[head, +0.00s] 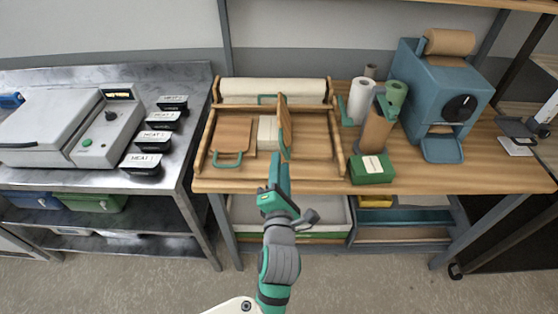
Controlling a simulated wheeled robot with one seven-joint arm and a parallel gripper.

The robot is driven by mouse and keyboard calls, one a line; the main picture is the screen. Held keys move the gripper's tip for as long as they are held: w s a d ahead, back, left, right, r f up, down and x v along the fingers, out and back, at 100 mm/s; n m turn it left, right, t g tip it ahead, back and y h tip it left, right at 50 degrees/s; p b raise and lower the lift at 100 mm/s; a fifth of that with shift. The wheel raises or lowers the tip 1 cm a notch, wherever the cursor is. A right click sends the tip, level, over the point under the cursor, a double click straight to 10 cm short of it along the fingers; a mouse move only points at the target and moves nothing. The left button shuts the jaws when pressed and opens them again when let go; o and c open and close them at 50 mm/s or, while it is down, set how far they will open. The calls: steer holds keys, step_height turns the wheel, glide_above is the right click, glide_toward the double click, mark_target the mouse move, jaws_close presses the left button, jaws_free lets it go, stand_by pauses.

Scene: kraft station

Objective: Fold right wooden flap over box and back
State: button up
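The wooden folding station (205,140) lies on the wooden table. The right wooden flap (284,112) stands nearly upright, seen almost edge-on, beside a pale box (268,130) at the middle of the station. The left wooden flap (234,132) lies flat with a teal handle at its front. Flat wood (312,136) shows right of the upright flap. My gripper (284,155) reaches in from the front, at the lower edge of the upright flap, by its teal handle. Its fingers are too small and overlapped to tell whether they are open or shut, or whether they touch the handle.
A cream roll (273,90) lies behind the station. Paper rolls (360,100) and a green box (371,169) stand to the right, near a blue dispenser (440,95). A metal table at left holds a grey machine (95,125) and several black containers (148,164).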

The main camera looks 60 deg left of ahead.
mark_target(281, 130)
stand_by(0.5)
steer(key=w+a+m, duration=0.2)
steer(key=a+m, duration=0.1)
steer(key=m, duration=0.4)
steer(key=w+a+m, duration=0.2)
steer(key=a+m, duration=0.2)
steer(key=m, duration=0.4)
steer(key=w+a+m, duration=0.1)
steer(key=a+m, duration=0.3)
steer(key=m, duration=0.3)
steer(key=shift+w+a+f+m, duration=0.1)
steer(key=shift+w+m, duration=0.2)
steer(key=shift+w, duration=0.1)
steer(key=shift+w, duration=0.1)
steer(key=shift+s, duration=0.25)
jaws_close()
steer(key=shift+w, duration=0.15)
